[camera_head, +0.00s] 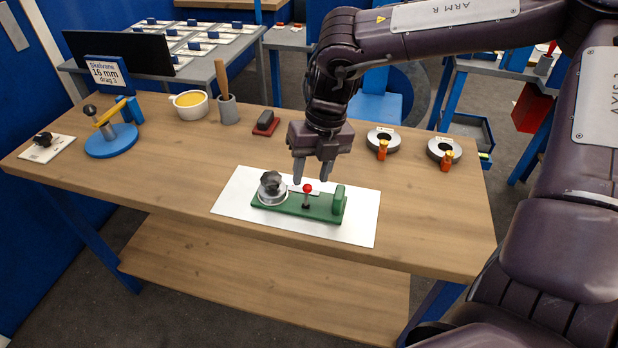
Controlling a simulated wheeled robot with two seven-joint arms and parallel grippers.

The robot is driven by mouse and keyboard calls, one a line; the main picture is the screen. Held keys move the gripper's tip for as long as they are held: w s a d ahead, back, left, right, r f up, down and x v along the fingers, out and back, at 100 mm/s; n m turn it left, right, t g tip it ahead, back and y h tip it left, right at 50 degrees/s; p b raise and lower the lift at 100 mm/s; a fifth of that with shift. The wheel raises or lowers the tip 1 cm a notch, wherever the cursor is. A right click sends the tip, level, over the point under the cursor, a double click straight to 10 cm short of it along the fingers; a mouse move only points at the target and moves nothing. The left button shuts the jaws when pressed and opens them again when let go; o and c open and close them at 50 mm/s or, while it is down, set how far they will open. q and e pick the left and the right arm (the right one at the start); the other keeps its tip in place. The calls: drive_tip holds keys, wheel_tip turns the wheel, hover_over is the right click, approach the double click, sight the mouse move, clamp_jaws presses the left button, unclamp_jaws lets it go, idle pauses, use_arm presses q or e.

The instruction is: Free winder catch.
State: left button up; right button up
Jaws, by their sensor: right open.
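The winder is a green base (318,208) lying on a white sheet (235,199) at the middle of the wooden table. A silver drum with a dark knob (271,187) stands at its left end, and a green upright block (339,199) at its right end. Between them is a small lever with a red ball (307,188), which looks like the catch. My right gripper (312,174) points down just above and behind the red ball, fingers apart and empty. It appears clear of the ball, though the exact gap is hard to tell. My left gripper is not in view.
Along the back of the table (180,170) stand a blue stand (112,141), a yellow-filled cup (190,105), a grey pot (228,109), a red-based block (266,123) and two grey rings (384,140) with orange pegs. The table's front strip is clear.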

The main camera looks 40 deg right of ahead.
sight(307, 196)
drive_tip(key=shift+w+a+f, duration=0.15)
drive_tip(key=shift+a+f, duration=0.05)
drive_tip(key=shift+f, duration=1)
clamp_jaws()
drive_tip(key=shift+d+f, duration=0.1)
drive_tip(key=shift+w+d+g+y, duration=0.2)
drive_tip(key=shift+w+g+y, duration=0.05)
drive_tip(key=shift+g+y, duration=0.25)
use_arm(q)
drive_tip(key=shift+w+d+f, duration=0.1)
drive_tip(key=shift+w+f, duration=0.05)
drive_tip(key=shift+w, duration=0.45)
use_arm(e)
unclamp_jaws()
